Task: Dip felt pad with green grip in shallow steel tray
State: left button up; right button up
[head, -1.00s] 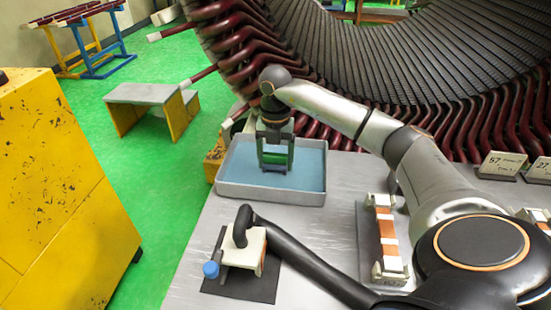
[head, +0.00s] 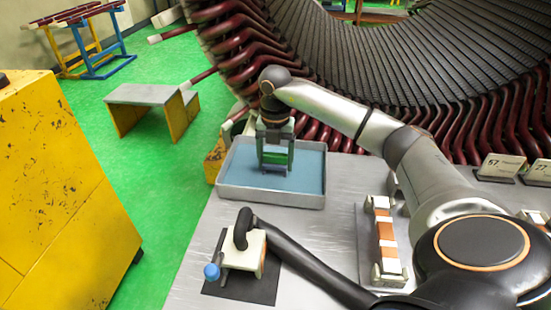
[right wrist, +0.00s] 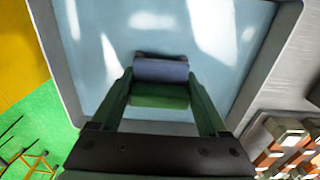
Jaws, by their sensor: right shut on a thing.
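The shallow steel tray (head: 272,196) stands at the far left of the metal bench and holds a pale blue surface like liquid. My right gripper (head: 275,165) points down inside the tray's outline, near its middle. It is shut on the green grip of the felt pad (head: 274,157). In the right wrist view the green grip (right wrist: 160,96) sits between the two fingers (right wrist: 162,100), with a grey-blue roll-like part beside it over the tray (right wrist: 262,75). I cannot tell whether the pad touches the blue surface. My left gripper is not in view.
A white and copper part (head: 384,240) lies to the right. The large stator (head: 385,55) rises behind. A yellow cabinet (head: 55,190) stands left.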

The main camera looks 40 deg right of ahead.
notch_tip(320, 180, up, 10)
jog(key=p, duration=0.8)
jog(key=shift+r, duration=0.15)
